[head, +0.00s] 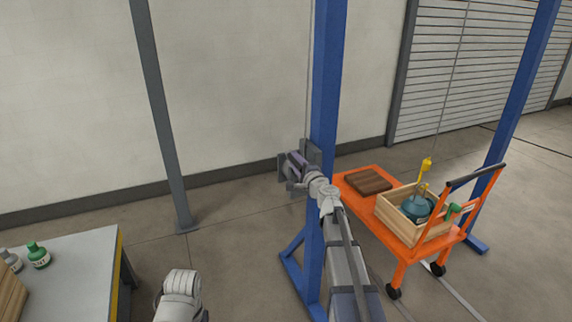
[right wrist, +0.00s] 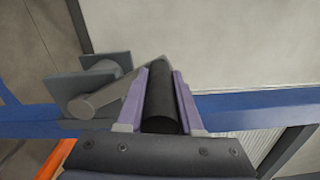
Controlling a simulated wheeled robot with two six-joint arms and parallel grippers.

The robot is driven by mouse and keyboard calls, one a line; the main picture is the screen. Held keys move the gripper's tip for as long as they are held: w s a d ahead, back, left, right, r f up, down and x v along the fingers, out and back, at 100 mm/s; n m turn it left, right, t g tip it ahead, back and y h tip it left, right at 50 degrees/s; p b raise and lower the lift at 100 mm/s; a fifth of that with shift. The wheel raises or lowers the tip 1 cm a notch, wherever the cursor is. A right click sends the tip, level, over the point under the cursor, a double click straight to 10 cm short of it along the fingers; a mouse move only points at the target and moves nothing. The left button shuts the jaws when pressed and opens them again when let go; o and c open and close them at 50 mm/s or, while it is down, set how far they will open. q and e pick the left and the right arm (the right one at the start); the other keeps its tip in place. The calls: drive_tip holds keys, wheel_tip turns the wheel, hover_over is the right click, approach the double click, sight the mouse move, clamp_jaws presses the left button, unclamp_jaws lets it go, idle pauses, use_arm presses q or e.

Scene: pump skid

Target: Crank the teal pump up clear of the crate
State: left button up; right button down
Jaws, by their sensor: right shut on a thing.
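The teal pump (head: 416,208) sits in the open wooden crate (head: 433,232) on the orange cart; its lower part is hidden by the crate walls. A yellow hook block (head: 426,166) hangs right above the pump, with a yellowish piece reaching down to it. The grey winch (head: 312,154) is mounted on the blue post. My right gripper (head: 293,164) is at the winch. In the right wrist view my right gripper (right wrist: 161,72) is shut on the black crank handle (right wrist: 160,100), one purple finger on each side. The grey crank arm (right wrist: 115,92) runs left to the hub. My left gripper is out of view.
The orange cart (head: 362,200) also carries a brown slatted board (head: 368,180). Open floor lies between.

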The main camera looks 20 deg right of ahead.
drive_tip(key=d+m+b, duration=0.1)
drive_tip(key=d+m, duration=0.9)
drive_tip(key=d, duration=0.4)
drive_tip(key=d+f+m+b, duration=0.4)
drive_tip(key=f+m+b, duration=0.3)
drive_tip(key=f+b, duration=0.1)
drive_tip(key=d+f+m+b, duration=0.5)
drive_tip(key=f+m+b, duration=0.2)
drive_tip(key=f+b, duration=0.15)
drive_tip(key=a+f+m+b, duration=0.1)
drive_tip(key=a+f+b, duration=0.7)
drive_tip(key=f+b, duration=0.4)
drive_tip(key=a+f+b, duration=0.1)
drive_tip(key=a+f, duration=0.1)
drive_tip(key=a, duration=0.7)
drive_tip(key=shift+w+a+f, duration=0.15)
drive_tip(key=shift+w+a, duration=0.15)
drive_tip(key=shift+w, duration=0.2)
